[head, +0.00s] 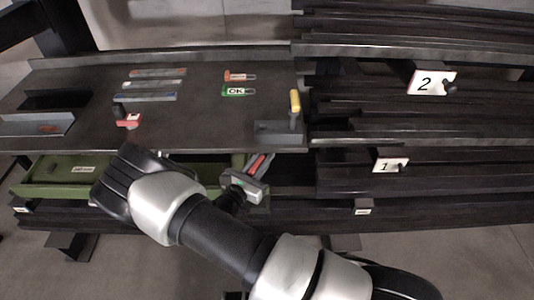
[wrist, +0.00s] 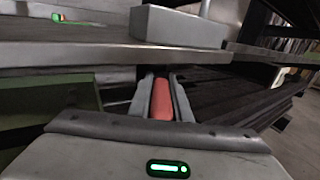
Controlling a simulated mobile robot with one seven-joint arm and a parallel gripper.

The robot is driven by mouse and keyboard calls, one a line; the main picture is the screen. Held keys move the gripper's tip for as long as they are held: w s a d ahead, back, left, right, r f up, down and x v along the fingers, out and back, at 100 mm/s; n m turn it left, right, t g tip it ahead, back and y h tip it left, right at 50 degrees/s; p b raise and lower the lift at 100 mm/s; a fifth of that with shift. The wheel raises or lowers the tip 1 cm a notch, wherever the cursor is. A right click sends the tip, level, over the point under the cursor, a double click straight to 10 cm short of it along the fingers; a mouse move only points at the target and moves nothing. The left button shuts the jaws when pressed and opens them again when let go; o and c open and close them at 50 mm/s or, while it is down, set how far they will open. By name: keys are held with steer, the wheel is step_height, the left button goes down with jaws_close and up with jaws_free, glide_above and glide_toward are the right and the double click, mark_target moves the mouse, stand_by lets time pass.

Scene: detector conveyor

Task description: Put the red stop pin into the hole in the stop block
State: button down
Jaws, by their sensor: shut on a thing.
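The red stop pin (wrist: 162,102) is between the two fingers of my gripper (wrist: 162,90) in the wrist view. It also shows as a red streak (head: 257,164) in the head view, where my gripper (head: 262,163) is in front of the table's near edge. The grey stop block (head: 272,133) sits near the right front of the dark tabletop, with a yellow upright piece (head: 295,101) at its right end. In the wrist view the block (wrist: 178,27) lies ahead of and above the pin, apart from it. The block's hole cannot be made out.
The table's front edge (wrist: 105,54) lies between my gripper and the block. A green tray (head: 60,178) is below at left. A red part with a black knob (head: 128,121), an OK tag (head: 238,91) and a red tag (head: 240,76) lie on the table. Dark rails with a "2" sign (head: 431,82) stand at right.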

steer(key=shift+s, duration=0.1)
steer(key=shift+f+b, duration=1.8)
steer(key=shift+f, duration=0.6)
steer(key=shift+f+b, duration=1.8)
steer(key=shift+f, duration=0.5)
steer(key=c, duration=1.6)
jaws_free()
steer(key=shift+o, duration=0.2)
steer(key=shift+a, duration=0.1)
steer(key=p+v, duration=0.1)
steer(key=v, duration=1.6)
steer(key=shift+s+p, duration=0.15)
steer(key=shift+p, duration=0.15)
